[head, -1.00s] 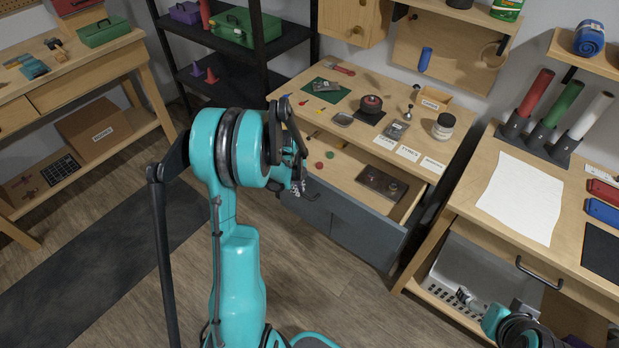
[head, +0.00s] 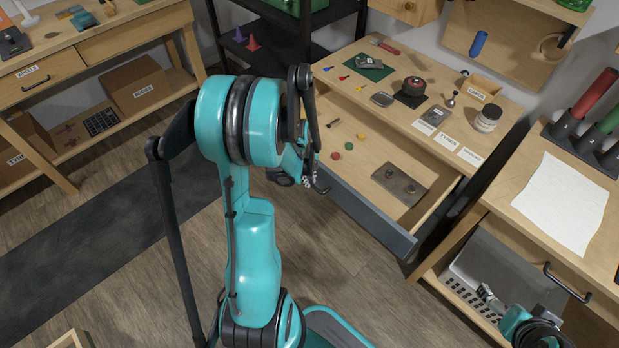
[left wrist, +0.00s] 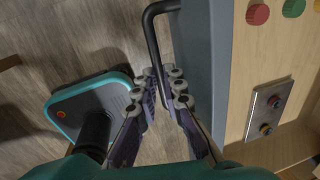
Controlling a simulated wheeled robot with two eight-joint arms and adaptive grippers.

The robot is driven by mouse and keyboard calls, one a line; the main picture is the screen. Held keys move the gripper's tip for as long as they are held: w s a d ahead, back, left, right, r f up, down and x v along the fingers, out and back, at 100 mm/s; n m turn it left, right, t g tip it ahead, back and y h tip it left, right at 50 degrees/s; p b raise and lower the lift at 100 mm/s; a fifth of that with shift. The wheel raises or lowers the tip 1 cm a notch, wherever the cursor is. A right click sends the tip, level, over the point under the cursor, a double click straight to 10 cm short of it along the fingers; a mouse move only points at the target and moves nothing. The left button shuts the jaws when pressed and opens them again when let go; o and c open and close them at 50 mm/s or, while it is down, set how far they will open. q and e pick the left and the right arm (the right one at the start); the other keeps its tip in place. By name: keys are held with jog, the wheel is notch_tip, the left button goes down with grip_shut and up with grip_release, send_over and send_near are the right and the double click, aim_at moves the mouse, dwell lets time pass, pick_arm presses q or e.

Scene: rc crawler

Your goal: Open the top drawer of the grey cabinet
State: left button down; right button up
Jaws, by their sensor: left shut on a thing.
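The top drawer (head: 385,215) of the grey cabinet stands well out from under the wooden top, its inside in view. In the left wrist view, its dark grey front (left wrist: 205,60) runs beside a black bent bar handle (left wrist: 152,38). My left gripper (left wrist: 162,88) is shut on that handle, with the bar between its fingertips. In the head view my left gripper (head: 312,178) is at the left part of the drawer front, partly hidden by my teal arm. My right gripper (head: 488,296) is small at the lower right; its finger opening is unclear.
In the drawer lie a red disc (head: 348,146), a green disc (head: 335,155) and a metal plate with knobs (head: 400,186). The cabinet top holds a red-black wheel (head: 413,87) and a jar (head: 487,118). A bench with white paper (head: 560,205) stands right. Floor before the drawer is clear.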

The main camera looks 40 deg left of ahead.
pick_arm(q)
jog(key=c, duration=1.6)
grip_release()
notch_tip(320, 180, up, 12)
jog(key=s, duration=0.2)
jog(key=shift+a+f, duration=0.1)
